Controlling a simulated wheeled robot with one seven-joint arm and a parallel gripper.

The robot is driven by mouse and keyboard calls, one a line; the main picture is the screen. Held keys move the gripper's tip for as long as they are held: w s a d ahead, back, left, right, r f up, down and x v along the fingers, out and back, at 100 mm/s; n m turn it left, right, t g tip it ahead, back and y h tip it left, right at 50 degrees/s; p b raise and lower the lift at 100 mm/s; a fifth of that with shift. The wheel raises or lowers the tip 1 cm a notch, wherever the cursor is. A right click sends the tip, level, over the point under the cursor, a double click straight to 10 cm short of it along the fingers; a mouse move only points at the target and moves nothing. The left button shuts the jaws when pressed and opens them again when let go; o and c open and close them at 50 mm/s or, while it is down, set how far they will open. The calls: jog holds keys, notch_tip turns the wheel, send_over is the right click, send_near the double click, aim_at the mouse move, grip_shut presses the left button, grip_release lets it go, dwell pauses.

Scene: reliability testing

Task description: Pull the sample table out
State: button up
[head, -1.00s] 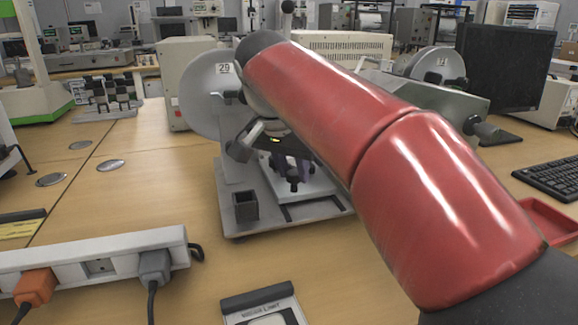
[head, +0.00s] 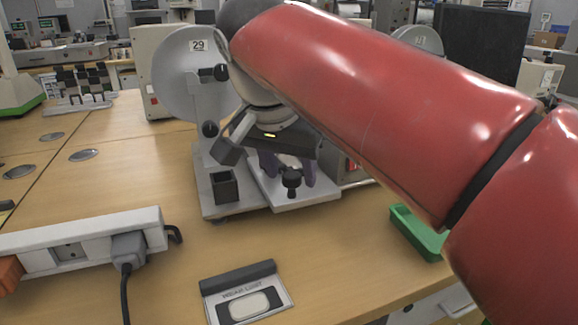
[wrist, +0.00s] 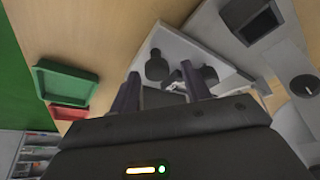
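The sample table is the white plate (head: 325,192) low in the front of the test machine (head: 193,75) marked 29. A dark knob (head: 291,180) stands upright near its front edge. My gripper (head: 288,167) points down over the plate, its purple-grey fingers apart on either side of the knob in the head view. In the wrist view my gripper (wrist: 160,75) is open, with the white plate (wrist: 190,48) and the dark knob (wrist: 156,66) beyond the fingertips. I cannot tell whether a finger touches the knob. My arm hides the machine's right side.
A small black square cup (head: 224,188) sits on the machine's base, left of the plate. A green tray (head: 418,236) lies to the right; a red tray (wrist: 66,112) shows beside it in the wrist view. A power strip (head: 80,240) and wear-limit card (head: 247,300) lie in front.

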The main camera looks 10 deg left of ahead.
jog(key=p+v, duration=0.2)
jog(key=v, duration=0.5)
jog(key=shift+r, duration=0.35)
jog(key=shift+s+a, duration=0.1)
jog(key=shift+s, duration=0.1)
